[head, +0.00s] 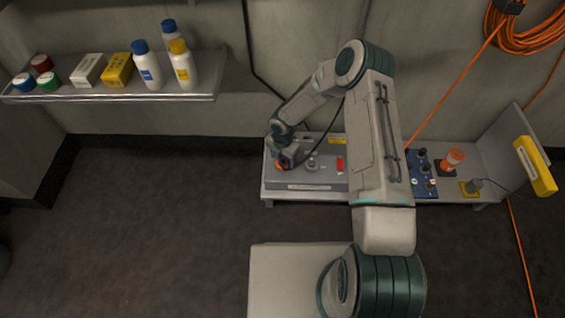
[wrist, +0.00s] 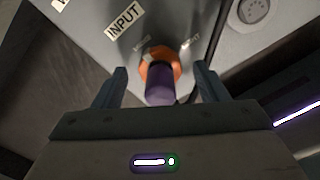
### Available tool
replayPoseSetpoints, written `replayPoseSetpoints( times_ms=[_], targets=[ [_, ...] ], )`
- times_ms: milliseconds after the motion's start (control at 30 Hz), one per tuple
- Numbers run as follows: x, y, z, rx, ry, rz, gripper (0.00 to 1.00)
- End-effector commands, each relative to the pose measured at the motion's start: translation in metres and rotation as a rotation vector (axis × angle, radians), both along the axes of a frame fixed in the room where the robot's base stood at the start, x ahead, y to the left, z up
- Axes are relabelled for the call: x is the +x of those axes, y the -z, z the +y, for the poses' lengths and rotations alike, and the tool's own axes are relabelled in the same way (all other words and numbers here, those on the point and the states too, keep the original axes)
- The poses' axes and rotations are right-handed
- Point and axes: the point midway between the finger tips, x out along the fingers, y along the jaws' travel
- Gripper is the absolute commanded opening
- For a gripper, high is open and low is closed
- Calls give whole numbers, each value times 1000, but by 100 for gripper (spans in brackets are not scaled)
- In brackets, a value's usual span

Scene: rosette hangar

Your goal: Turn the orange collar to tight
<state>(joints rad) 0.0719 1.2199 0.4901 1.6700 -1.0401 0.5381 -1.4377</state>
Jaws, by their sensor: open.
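The orange collar (wrist: 159,54) sits on the grey panel in the wrist view, around the base of a purple cylindrical plug (wrist: 160,85) that points toward me. In the head view only a bit of the orange collar (head: 280,165) shows beside my gripper. My gripper (wrist: 162,85) is open, with one finger on each side of the plug and a visible gap to both. The collar lies just beyond the fingertips. Small labels stand beside the collar, too blurred to read fully.
The grey box (head: 310,187) stands on a low bench (head: 330,195) and carries a red switch (head: 340,164). An INPUT label (wrist: 123,20) and a round socket (wrist: 253,10) are near the collar. A dark cable (wrist: 216,35) runs close by on the right. A shelf with bottles (head: 120,93) is at left.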

Motion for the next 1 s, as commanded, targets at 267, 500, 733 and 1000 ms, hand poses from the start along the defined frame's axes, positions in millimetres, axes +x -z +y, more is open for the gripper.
replayPoseSetpoints(
  times_ms=[267,500,733,1000],
  targets=[
    [0,15,0,0,0,0,66],
    [0,15,0,0,0,0,55],
    [0,15,0,0,0,0,22],
    [0,15,0,-1,41,0,22]
  ],
)
